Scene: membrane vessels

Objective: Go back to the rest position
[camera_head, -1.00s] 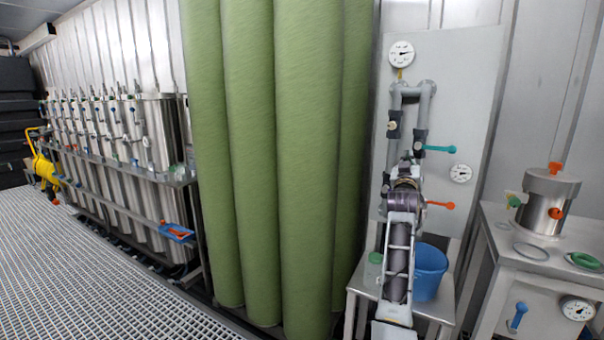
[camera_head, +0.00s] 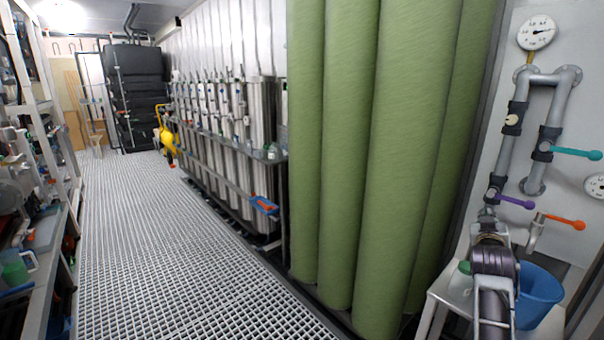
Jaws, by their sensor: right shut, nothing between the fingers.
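My right gripper (camera_head: 488,213) is shut and empty. It points up and away from me in front of the grey pipework (camera_head: 507,150). Its tips appear just below the valve with the purple handle (camera_head: 516,202); I cannot tell whether they touch anything. My right arm comes up from the bottom edge and hides part of the small white table. My left gripper is not in view.
Tall green rolls (camera_head: 400,150) stand left of my arm. Orange (camera_head: 565,222) and teal (camera_head: 577,154) valve handles jut out at right. The grated floor (camera_head: 165,250) is clear; shelves (camera_head: 45,130) line the left.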

